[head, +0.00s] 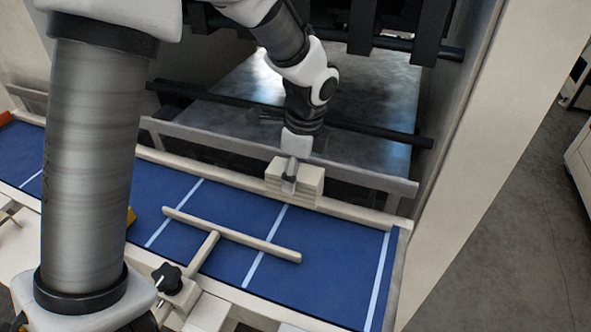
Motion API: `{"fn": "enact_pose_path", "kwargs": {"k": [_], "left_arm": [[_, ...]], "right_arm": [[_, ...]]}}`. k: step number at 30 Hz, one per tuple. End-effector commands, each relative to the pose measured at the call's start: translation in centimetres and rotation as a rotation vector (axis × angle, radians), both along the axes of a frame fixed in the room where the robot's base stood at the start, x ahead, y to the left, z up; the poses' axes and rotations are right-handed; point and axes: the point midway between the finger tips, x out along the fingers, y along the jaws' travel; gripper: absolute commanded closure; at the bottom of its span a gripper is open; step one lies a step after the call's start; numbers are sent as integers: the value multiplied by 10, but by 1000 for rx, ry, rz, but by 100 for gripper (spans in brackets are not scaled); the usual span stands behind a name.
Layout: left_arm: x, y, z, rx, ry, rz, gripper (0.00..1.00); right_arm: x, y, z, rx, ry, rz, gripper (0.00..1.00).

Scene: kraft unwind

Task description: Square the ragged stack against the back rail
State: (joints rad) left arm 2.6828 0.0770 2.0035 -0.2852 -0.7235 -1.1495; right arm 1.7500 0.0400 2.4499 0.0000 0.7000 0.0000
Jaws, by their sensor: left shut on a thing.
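A small cream stack (309,187) of layered sheets or boards stands at the back edge of the blue bed (325,245), right of centre. The pale back rail (215,169) runs behind the bed. The stack overlaps the rail in the picture, so I cannot tell whether they touch. My left gripper (289,182) reaches down from above and is shut on the stack, its fingers partly hidden against it. The layer edges are too small to tell how even they are. My right gripper is not in view.
A T-shaped pale pusher (232,236) lies across the bed's front, with a black knob (167,278) by its stem. A grey metal rail (370,179) and dark bars (383,141) run behind. A pale post (455,170) stands to the right. The bed's right part is clear.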

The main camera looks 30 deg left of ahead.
Motion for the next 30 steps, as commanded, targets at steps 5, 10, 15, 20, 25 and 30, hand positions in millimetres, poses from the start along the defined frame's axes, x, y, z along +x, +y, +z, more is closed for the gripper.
{"fn": "enact_pose_path", "kwargs": {"k": [5,10,15,20,25,30], "left_arm": [[0,0,-7,0,0,0,83],[0,0,-14,0,0,0,83],[0,0,-20,0,0,0,83],[0,0,-25,0,-1,0,83],[0,0,-32,0,-1,0,83],[0,0,-38,0,0,0,83]], "right_arm": [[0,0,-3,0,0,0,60],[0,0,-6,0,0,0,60],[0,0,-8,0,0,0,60],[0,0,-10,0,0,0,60],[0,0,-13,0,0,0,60],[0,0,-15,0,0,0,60]]}}
